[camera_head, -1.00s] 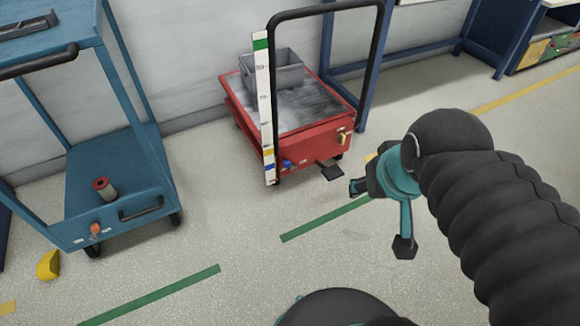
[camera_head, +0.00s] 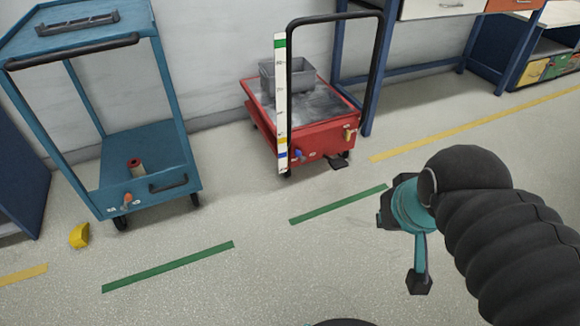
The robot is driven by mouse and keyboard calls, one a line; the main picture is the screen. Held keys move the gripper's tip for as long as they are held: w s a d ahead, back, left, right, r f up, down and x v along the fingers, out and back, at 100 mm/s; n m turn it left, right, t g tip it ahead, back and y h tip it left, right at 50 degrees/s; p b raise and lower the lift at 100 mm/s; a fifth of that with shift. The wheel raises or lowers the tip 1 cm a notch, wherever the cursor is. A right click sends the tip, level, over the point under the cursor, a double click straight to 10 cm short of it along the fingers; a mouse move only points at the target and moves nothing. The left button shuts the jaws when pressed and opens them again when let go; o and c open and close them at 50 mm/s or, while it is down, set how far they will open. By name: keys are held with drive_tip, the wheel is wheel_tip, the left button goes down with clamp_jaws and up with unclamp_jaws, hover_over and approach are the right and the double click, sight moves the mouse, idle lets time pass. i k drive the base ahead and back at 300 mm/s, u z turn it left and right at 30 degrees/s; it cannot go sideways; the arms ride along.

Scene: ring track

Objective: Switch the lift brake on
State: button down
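The red lift cart (camera_head: 322,140) stands against the wall, with a metal top, a black push handle and an upright scale (camera_head: 281,105). A small blue lever (camera_head: 299,154) and a small tan lever (camera_head: 348,134) are on its front face. A black pedal (camera_head: 338,163) sticks out low at the front. The labels are too small to read, so I cannot tell which control is the brake. My gripper (camera_head: 401,249) is open and empty, with its fingers spread, to the right of the cart and nearer to me, touching nothing.
A grey bin (camera_head: 286,76) sits on the lift cart. A blue trolley (camera_head: 135,150) with an orange lever (camera_head: 127,199) stands at left. A yellow object (camera_head: 79,235) lies on the floor. Blue workbenches stand at back right. The floor before the lift cart is clear.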

sight(297, 153)
drive_tip(key=u, duration=0.5)
drive_tip(key=i, duration=1.15)
drive_tip(key=z, duration=0.3)
